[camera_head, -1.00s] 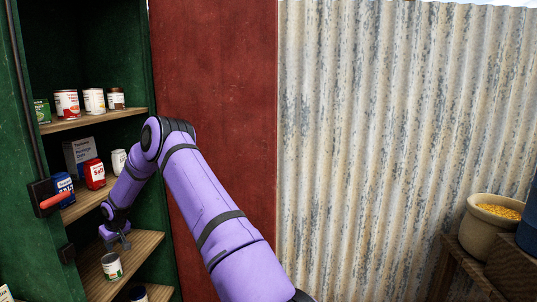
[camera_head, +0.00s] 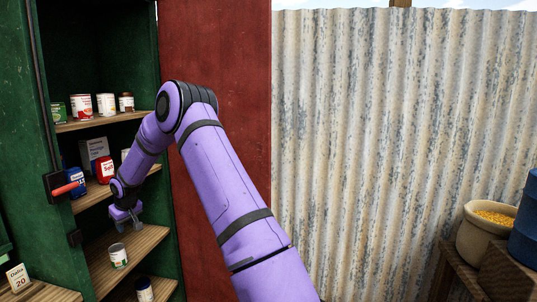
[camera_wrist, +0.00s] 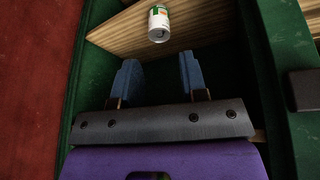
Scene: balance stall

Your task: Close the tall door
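The tall door (camera_head: 226,110) is a dark red panel. It stands open to the right of a green cabinet (camera_head: 20,110) whose shelves show. In the wrist view the red door (camera_wrist: 35,70) runs along the left edge. My gripper (camera_head: 128,226) is at the cabinet's opening, above a lower shelf. In the wrist view my gripper (camera_wrist: 157,68) has its two blue fingers apart with nothing between them. It does not touch the door. My purple arm covers part of the door in the head view.
A can (camera_head: 118,256) stands on the lower shelf (camera_head: 125,245) near my gripper. Several cans and boxes stand on higher shelves. A black latch with a red handle (camera_head: 64,188) sits on the cabinet's left frame. A pot (camera_head: 484,232) of yellow grain stands right, before a corrugated wall (camera_head: 400,130).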

